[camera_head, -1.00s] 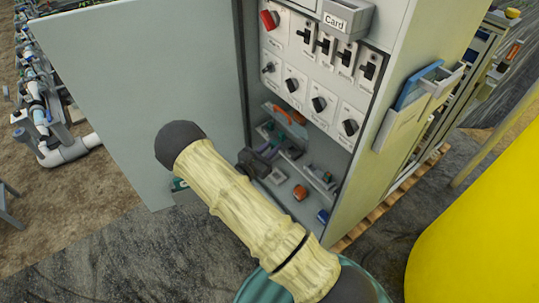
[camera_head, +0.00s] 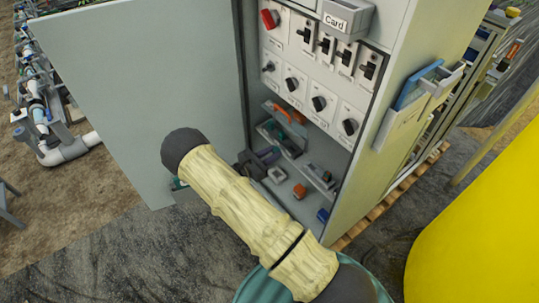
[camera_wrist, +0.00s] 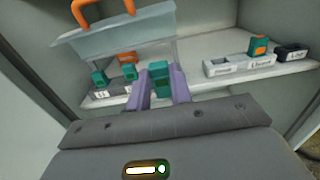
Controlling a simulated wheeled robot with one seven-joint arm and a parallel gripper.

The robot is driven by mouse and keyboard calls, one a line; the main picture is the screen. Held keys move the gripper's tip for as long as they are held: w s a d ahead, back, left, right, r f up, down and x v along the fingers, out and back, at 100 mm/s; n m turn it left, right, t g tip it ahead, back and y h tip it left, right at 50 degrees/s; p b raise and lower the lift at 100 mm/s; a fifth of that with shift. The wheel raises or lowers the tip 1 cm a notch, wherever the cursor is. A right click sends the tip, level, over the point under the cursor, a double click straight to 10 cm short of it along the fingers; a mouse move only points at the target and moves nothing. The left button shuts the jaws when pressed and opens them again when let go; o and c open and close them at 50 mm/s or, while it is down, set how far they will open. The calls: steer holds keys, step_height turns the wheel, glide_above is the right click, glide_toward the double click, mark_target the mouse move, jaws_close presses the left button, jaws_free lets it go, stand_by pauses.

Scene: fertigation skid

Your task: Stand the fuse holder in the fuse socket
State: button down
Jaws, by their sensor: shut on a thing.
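In the wrist view, my gripper (camera_wrist: 160,86) has its two purple-grey fingers closed on a small teal block, which looks like the fuse holder (camera_wrist: 160,80). It is held upright in front of the shelf, and the fingers and wrist hide its lower part. Behind it to the right, a pale grey labelled block (camera_wrist: 238,65) carries a teal and orange piece. A dark labelled block stands beside it. I cannot tell which block is the fuse socket. In the head view my gripper (camera_head: 267,155) is inside the open cabinet, partly hidden by my arm.
The cabinet door (camera_head: 150,80) is open at left. Orange (camera_head: 299,192) and blue (camera_head: 323,216) pieces lie low in the cabinet.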

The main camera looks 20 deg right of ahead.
steer(key=shift+b+x, duration=0.65)
steer(key=shift+x, duration=3.4)
steer(key=shift+s, duration=0.1)
steer(key=shift+f+b, duration=0.45)
steer(key=shift+f, duration=0.65)
steer(key=c, duration=1.2)
jaws_free()
steer(key=shift+a, duration=0.15)
